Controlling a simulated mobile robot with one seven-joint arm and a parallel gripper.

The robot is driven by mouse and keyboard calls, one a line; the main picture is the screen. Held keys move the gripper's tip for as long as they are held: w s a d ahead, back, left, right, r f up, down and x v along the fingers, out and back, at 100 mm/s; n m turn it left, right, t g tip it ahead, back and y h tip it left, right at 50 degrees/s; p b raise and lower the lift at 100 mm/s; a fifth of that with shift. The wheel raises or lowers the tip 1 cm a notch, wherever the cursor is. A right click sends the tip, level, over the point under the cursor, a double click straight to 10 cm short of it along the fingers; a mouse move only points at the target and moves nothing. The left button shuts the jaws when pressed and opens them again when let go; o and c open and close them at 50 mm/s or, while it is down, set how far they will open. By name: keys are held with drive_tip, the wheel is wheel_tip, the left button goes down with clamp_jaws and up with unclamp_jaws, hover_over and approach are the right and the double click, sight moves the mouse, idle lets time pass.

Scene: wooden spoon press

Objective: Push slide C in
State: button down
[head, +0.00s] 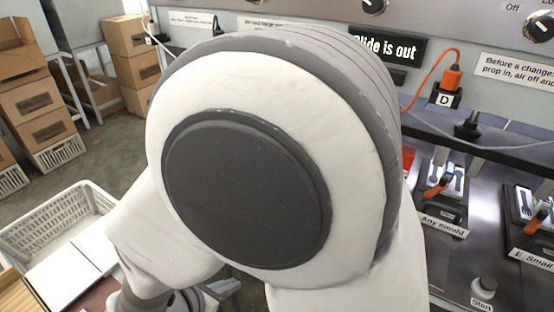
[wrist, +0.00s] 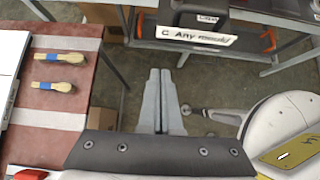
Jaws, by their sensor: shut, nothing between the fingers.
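The slide labelled "C Any mould" (wrist: 197,36) shows at the top of the wrist view, its black front jutting out over the floor. In the head view the label ending "Any mould" (head: 444,222) sits on the front of a slide with an orange-handled clamp (head: 437,188), partly hidden by my arm. My gripper (wrist: 160,72) is shut and empty, with its fingertips pointing towards the slide's label side. It looks apart from the slide. The gripper is hidden behind my arm in the head view.
A display (head: 388,47) reads "...lide is out". The slide labelled "E Small" (head: 530,258) and a Start button (head: 483,288) are at right. Wooden spoons with blue bands (wrist: 60,57) lie on a red-brown table at left. A white crate (head: 50,222) stands at left.

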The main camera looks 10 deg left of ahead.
drive_tip(key=w+d+r+x, duration=0.1)
drive_tip(key=r+x, duration=0.1)
drive_tip(key=x, duration=1)
drive_tip(key=shift+w+b, duration=0.35)
drive_tip(key=shift+w, duration=0.05)
drive_tip(key=w+d, duration=0.4)
drive_tip(key=w, duration=0.6)
drive_tip(key=w+d, duration=0.4)
drive_tip(key=w, duration=0.7)
drive_tip(key=w+d, duration=0.5)
drive_tip(key=w, duration=0.5)
drive_tip(key=shift+w, duration=0.35)
drive_tip(key=shift+w+d+r, duration=0.1)
drive_tip(key=shift+r, duration=0.05)
drive_tip(key=shift+w+r, duration=0.1)
